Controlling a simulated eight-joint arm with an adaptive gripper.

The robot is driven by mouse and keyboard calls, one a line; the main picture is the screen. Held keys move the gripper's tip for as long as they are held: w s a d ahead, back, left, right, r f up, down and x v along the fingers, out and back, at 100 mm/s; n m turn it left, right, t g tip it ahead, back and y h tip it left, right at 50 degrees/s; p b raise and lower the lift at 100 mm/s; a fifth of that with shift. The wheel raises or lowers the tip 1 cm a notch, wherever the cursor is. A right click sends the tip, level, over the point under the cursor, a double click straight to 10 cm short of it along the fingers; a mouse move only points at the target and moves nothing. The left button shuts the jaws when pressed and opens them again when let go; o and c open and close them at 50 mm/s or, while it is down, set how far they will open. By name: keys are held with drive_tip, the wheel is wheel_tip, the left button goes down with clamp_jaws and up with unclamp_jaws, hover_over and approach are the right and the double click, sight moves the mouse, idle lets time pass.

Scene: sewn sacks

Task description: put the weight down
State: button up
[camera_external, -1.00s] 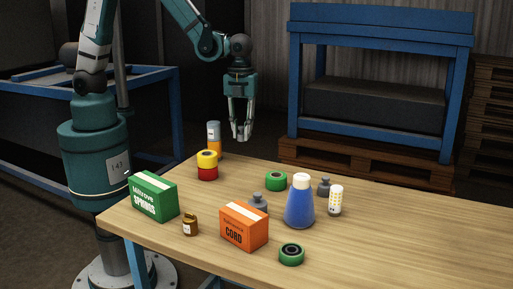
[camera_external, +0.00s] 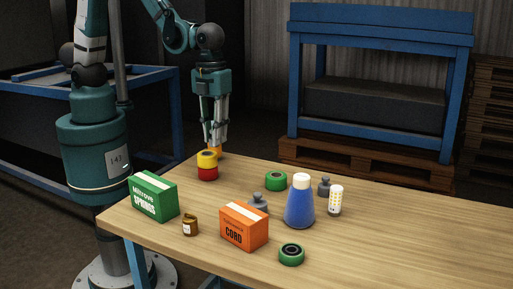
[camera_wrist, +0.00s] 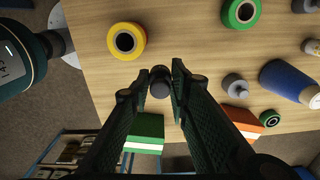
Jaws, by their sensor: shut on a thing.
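My gripper (camera_external: 212,141) hangs in the air over the left end of the table, overlapping the yellow and red stack in the external view. In the wrist view my gripper (camera_wrist: 158,84) has its fingertips on either side of a small dark weight (camera_wrist: 160,76) with a rounded top, and is shut on it. The held weight is hard to make out in the external view. Two grey weights stand on the table, one (camera_external: 259,201) behind the orange box and one (camera_external: 324,187) behind the blue bottle. The first also shows in the wrist view (camera_wrist: 234,84).
The yellow roll (camera_external: 207,157) sits on a red one. The green box (camera_external: 153,197), brown jar (camera_external: 190,227), orange box (camera_external: 244,228), green rolls (camera_external: 276,181), blue bottle (camera_external: 299,206) and white container (camera_external: 335,201) stand around. The table (camera_external: 400,235) is clear at the right.

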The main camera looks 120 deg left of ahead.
drive_tip(key=s+d+r+m+p, duration=0.1)
drive_tip(key=s+d, duration=0.3)
drive_tip(key=d, duration=0.6)
drive_tip(key=s+d+r+m+p, duration=0.2)
drive_tip(key=s+d+r+m, duration=0.2)
drive_tip(key=d, duration=0.7)
drive_tip(key=shift+d+r+p, duration=0.25)
drive_tip(key=shift+r+p, duration=0.05)
drive_tip(key=shift+r, duration=0.05)
hover_over(151, 180)
drive_tip(key=shift+w+d+f+b, duration=0.1)
drive_tip(key=shift+f+b, duration=0.05)
drive_tip(key=shift+f, duration=1.3)
drive_tip(key=shift+w+f+b, duration=0.1)
drive_tip(key=shift+f+b, duration=0.05)
drive_tip(key=shift+f, duration=1.3)
drive_tip(key=shift+f, duration=0.1)
drive_tip(key=shift+f, duration=2)
drive_tip(key=shift+f+b, duration=0.2)
drive_tip(key=shift+b, duration=0.25)
drive_tip(key=o, duration=1)
